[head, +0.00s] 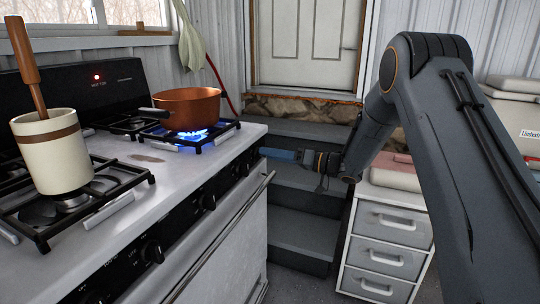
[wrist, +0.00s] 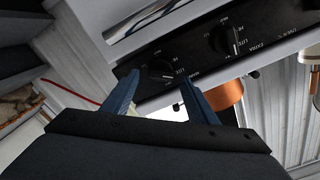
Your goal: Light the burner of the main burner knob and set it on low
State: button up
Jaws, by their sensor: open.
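The main burner knob (wrist: 158,69) is a round black dial on the black front panel of the stove. In the wrist view it lies just beyond and between my blue fingertips, with white lettering around it. Its exact setting is too small to read. My gripper (head: 265,153) is open, at the right end of the stove front in the head view; the wrist view shows both fingers (wrist: 159,82) apart with nothing held. A blue flame (head: 192,134) burns under the copper pot (head: 188,108) on the back right burner.
Another knob (wrist: 222,39) sits beside it on the panel. A cream crock (head: 52,160) with a wooden handle stands on the front left grate. The oven handle (head: 225,235) runs below the panel. White drawers (head: 388,250) stand right of dark steps (head: 300,232).

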jog(key=shift+w+a, duration=0.2)
jog(key=shift+a, duration=0.25)
jog(key=shift+c, duration=0.3)
jog(key=c, duration=1)
